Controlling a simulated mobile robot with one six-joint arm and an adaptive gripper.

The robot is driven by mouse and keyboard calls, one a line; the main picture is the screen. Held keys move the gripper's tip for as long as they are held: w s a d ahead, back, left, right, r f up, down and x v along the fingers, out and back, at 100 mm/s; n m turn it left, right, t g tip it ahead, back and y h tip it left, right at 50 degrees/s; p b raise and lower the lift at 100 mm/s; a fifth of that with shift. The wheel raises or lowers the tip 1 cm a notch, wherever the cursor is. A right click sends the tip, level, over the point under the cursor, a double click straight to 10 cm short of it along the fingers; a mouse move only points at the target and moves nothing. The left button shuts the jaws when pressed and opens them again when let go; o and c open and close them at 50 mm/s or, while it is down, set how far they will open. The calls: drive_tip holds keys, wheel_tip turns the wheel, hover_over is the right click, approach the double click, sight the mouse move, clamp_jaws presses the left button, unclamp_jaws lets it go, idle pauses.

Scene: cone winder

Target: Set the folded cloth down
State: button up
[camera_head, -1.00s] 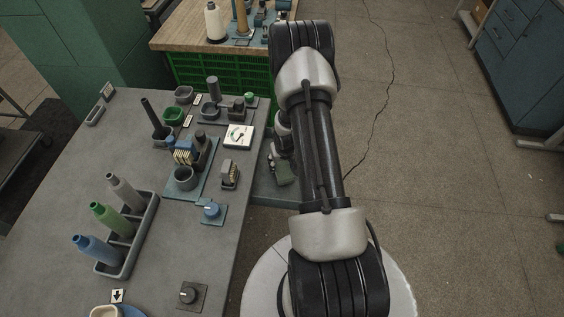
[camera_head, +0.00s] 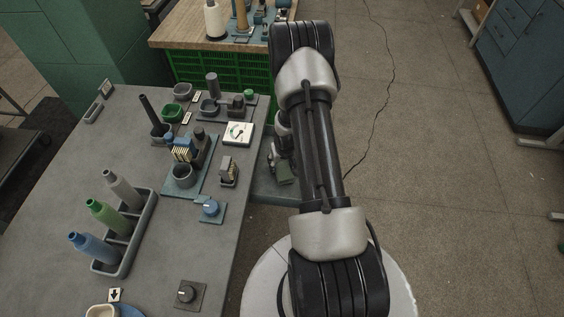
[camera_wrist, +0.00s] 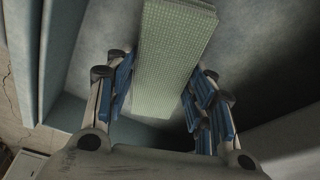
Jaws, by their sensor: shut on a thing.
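The folded cloth (camera_wrist: 172,55) is a pale green, finely woven strip in the wrist view. It lies between the blue finger pads of my gripper (camera_wrist: 160,88), which is shut on it. In the head view, a small grey-green patch (camera_head: 284,173) beside my arm looks like the cloth, over a low blue-grey surface (camera_head: 268,191) at the table's right edge. My arm hides most of the gripper there. I cannot tell whether the cloth touches the surface below.
A wooden bench (camera_head: 185,36) over a green crate (camera_head: 215,75) stands behind. Open floor lies right.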

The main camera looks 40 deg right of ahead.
drive_tip(key=shift+f, duration=0.2)
drive_tip(key=o, duration=1.2)
drive_tip(key=shift+o, duration=0.2)
drive_tip(key=shift+v, duration=3.85)
